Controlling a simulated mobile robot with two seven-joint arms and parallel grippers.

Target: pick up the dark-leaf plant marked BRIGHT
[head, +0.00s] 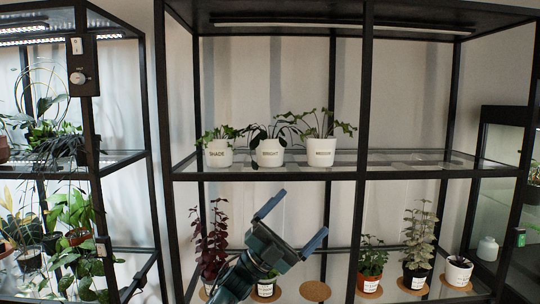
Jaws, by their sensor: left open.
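The plant marked BRIGHT (269,153) stands on the upper glass shelf of the middle rack, in a white pot with dark, drooping leaves. It is between the white pot marked SHADE (218,154) on its left and a white pot that seems to read MEDIUM (321,153) on its right. Both neighbours have greener leaves. My left gripper (304,212) is open and empty, below the upper shelf in the picture and pointing up to the right. It does not touch the BRIGHT pot. My right gripper is not in view.
The upper shelf (420,165) is clear to the right of the pots. On the lower level stand a dark-red plant (211,235), a terracotta pot (369,284) and other potted plants; one cork mat (315,291) is bare. A black rack post (364,130) stands right of the MEDIUM pot.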

